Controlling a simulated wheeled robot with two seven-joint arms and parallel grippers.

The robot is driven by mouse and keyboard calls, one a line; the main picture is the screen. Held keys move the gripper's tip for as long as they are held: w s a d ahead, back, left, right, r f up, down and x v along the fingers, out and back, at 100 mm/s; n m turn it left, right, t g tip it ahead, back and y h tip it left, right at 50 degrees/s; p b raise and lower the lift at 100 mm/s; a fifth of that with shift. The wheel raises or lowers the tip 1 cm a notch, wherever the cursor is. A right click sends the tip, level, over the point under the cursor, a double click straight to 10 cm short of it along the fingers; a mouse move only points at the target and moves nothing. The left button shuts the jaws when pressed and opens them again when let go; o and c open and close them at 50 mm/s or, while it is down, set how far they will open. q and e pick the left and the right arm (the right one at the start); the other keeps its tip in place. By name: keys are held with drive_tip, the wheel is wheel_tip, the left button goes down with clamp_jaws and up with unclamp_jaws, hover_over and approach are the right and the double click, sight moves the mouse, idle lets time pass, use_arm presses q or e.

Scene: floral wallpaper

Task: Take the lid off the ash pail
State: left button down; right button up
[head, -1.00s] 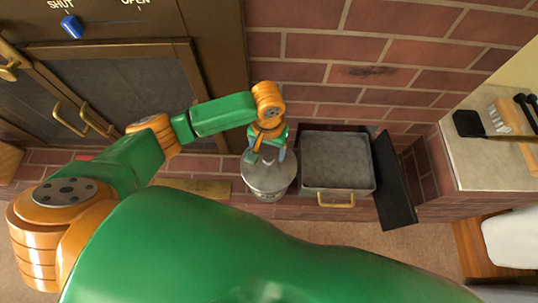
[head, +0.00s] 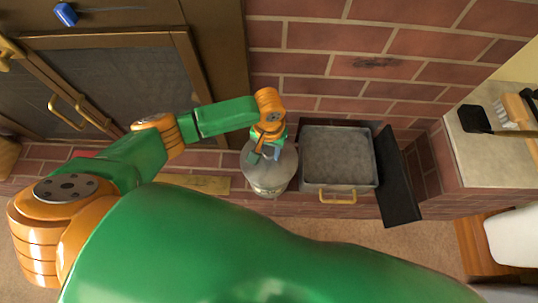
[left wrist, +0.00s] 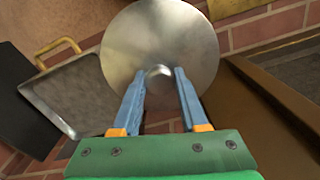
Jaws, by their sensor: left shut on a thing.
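The ash pail (head: 268,190) is a round grey metal pail on the brick hearth beside an open ash box. Its flat round lid (head: 286,165) covers the top. In the left wrist view the lid (left wrist: 160,32) is a shiny disc with a small round knob (left wrist: 159,74) at its middle. My left gripper (head: 264,153) is over the lid. In the left wrist view its blue fingers (left wrist: 160,78) stand on either side of the knob, shut on it. The lid hides the pail's inside, and I cannot tell whether a gap parts lid and pail. My right gripper is not in view.
Right of the pail is an open grey box (head: 340,157) with a brass handle (head: 337,198), and a black panel (head: 396,180) beyond it. A brick wall (head: 340,65) rises behind. Glazed doors (head: 110,85) are at left. A counter with brushes (head: 485,145) is at right.

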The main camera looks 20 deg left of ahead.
sight(269, 151)
use_arm(q)
drive_tip(key=shift+r, duration=0.1)
wheel_tip(269, 151, up, 3)
drive_tip(key=shift+r+p, duration=0.2)
drive_tip(key=shift+p, duration=0.5)
drive_tip(key=s+d+r+p, duration=0.5)
drive_tip(key=s+r, duration=0.4)
drive_tip(key=s, duration=0.3)
drive_tip(key=shift+s+d+r, duration=0.25)
drive_tip(key=shift+d, duration=0.45)
wheel_tip(269, 151, up, 5)
drive_tip(key=p, duration=0.7)
